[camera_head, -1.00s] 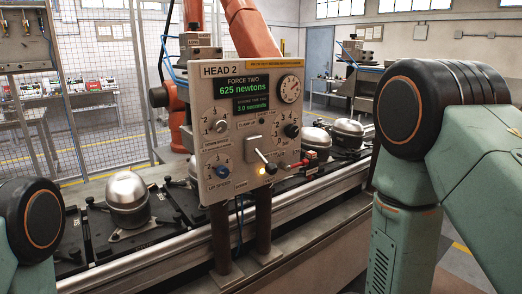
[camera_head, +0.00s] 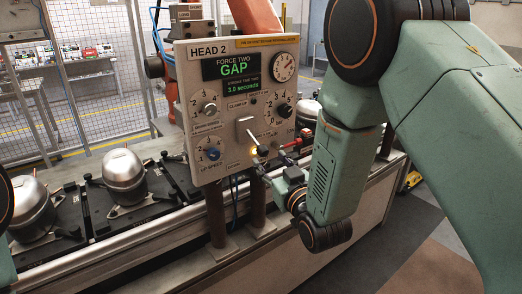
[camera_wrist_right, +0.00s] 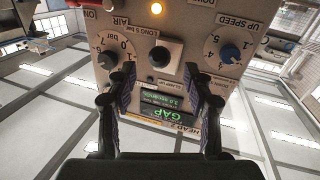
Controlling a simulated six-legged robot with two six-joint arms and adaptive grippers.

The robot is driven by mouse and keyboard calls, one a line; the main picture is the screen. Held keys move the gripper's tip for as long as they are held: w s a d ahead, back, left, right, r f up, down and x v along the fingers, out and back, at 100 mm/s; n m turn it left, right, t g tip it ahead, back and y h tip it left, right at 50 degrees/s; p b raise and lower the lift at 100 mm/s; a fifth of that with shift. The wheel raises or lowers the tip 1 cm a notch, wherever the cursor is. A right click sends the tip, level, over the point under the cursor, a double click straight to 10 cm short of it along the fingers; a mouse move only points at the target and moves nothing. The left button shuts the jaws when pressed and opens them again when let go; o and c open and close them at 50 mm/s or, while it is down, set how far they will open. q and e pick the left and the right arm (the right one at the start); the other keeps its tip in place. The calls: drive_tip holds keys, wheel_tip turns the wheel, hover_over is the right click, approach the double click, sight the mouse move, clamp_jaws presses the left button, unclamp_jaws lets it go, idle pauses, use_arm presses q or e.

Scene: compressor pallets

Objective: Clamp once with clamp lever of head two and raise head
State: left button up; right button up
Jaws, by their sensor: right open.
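The Head 2 panel (camera_head: 203,130) faces me, its green display (camera_head: 235,68) reading "FORCE TWO GAP" and "3.0 seconds". Low on it a lever (camera_head: 262,149) with a pale stem and black ball slants down from a square plate. In the right wrist view the panel is upside down, and the lever's dark ball (camera_wrist_right: 168,52) shows end-on, ahead of the fingers. My right gripper (camera_head: 259,168) is open, just below and in front of the lever. Its fingers in the wrist view (camera_wrist_right: 162,88) stand apart with nothing between them. My left gripper is out of view.
A lit amber lamp (camera_head: 253,153) sits beside the lever, and a red fitting (camera_head: 292,144) sticks out right of the panel. Silver compressors (camera_head: 124,172) stand on black pallets along the conveyor (camera_head: 150,235). Wire fencing (camera_head: 110,90) is behind.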

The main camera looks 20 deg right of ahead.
sight(265, 154)
drive_tip(key=shift+w+a+p, duration=0.2)
drive_tip(key=shift+w+p, duration=0.1)
drive_tip(key=shift+w, duration=2.8)
drive_tip(key=shift+s, duration=0.1)
drive_tip(key=c, duration=0.3)
clamp_jaws()
